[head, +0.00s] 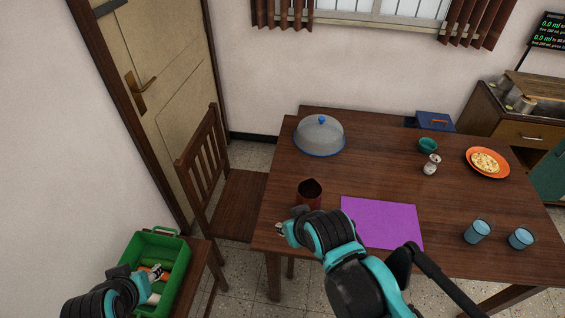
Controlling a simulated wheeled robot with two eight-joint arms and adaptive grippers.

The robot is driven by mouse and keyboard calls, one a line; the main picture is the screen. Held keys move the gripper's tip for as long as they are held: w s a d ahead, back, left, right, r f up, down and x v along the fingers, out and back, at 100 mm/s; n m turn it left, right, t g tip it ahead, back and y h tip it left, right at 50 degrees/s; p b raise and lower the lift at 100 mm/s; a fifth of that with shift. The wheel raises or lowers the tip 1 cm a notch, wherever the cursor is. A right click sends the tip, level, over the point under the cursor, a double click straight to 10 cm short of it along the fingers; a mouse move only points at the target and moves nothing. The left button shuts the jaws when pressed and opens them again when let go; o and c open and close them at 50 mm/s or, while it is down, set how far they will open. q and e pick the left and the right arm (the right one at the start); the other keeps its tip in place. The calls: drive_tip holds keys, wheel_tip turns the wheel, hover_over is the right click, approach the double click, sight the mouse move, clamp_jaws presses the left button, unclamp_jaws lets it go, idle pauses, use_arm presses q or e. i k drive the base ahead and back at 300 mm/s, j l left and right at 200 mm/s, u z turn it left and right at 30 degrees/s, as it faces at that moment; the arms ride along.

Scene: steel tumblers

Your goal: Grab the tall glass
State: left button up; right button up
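Two blue tumblers stand upright on the right part of the wooden table, one (477,231) left of the other (521,238). They look similar in height, and I cannot tell which is the tall glass. My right gripper (282,229) is at the table's left front edge, beside a dark red-brown jug (309,192) and far left of the tumblers. My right arm partly covers its fingers, so its opening is unclear. My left gripper (154,272) is over the green crate (150,245) at lower left; its fingers are too small to read.
A purple mat (382,222) lies between my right arm and the tumblers. A clear dome (320,136), teal bowl (428,145), shaker (431,165) and orange plate (502,169) stand further back on the table. A wooden chair (235,200) stands at its left.

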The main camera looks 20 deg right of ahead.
sight(484, 224)
drive_tip(key=z, duration=0.45)
drive_tip(key=l+z, duration=0.1)
drive_tip(key=z, duration=1.15)
drive_tip(key=i+l+z, duration=0.1)
drive_tip(key=z, duration=0.75)
drive_tip(key=i+l+u, duration=0.2)
drive_tip(key=i+l, duration=0.4)
drive_tip(key=i+l+u, duration=0.15)
drive_tip(key=i+l, duration=0.45)
drive_tip(key=l, duration=0.15)
